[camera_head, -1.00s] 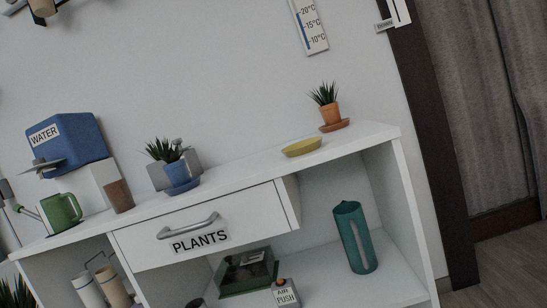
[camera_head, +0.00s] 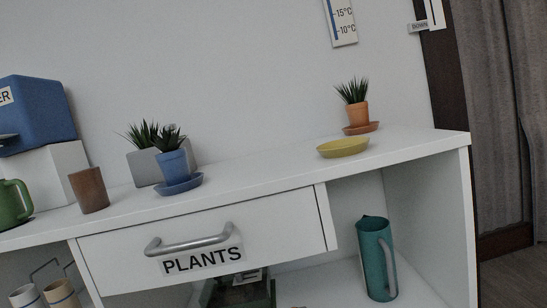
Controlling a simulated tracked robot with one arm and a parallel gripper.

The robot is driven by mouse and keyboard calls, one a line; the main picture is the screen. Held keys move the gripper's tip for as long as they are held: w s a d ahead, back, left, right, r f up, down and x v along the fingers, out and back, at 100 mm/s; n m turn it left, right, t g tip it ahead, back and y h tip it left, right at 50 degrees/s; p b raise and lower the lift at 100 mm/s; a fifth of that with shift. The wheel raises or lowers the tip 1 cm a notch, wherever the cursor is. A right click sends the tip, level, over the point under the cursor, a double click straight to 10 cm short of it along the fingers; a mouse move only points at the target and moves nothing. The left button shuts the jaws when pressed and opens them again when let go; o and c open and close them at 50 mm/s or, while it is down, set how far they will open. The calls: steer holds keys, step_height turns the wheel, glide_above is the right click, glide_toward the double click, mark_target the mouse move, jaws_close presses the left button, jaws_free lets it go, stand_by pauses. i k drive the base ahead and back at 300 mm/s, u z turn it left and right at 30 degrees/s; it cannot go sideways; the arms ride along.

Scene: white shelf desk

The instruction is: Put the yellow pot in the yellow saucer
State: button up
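The yellow saucer (camera_head: 343,148) lies empty on the right part of the white desk top, in front of and slightly left of an orange pot (camera_head: 358,112). No yellow pot shows in this view. My gripper is not in view.
The orange plant pot stands in a terracotta saucer (camera_head: 361,128). A blue plant pot (camera_head: 173,163) stands in a blue saucer (camera_head: 179,184), before a grey planter (camera_head: 147,168). A brown cup (camera_head: 89,190) is farther left. The drawer (camera_head: 120,258) appears shut. A teal jug (camera_head: 377,258) stands below.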

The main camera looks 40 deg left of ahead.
mark_target(344, 149)
steer(key=u, duration=0.05)
steer(key=i, duration=1)
steer(key=u, duration=0.05)
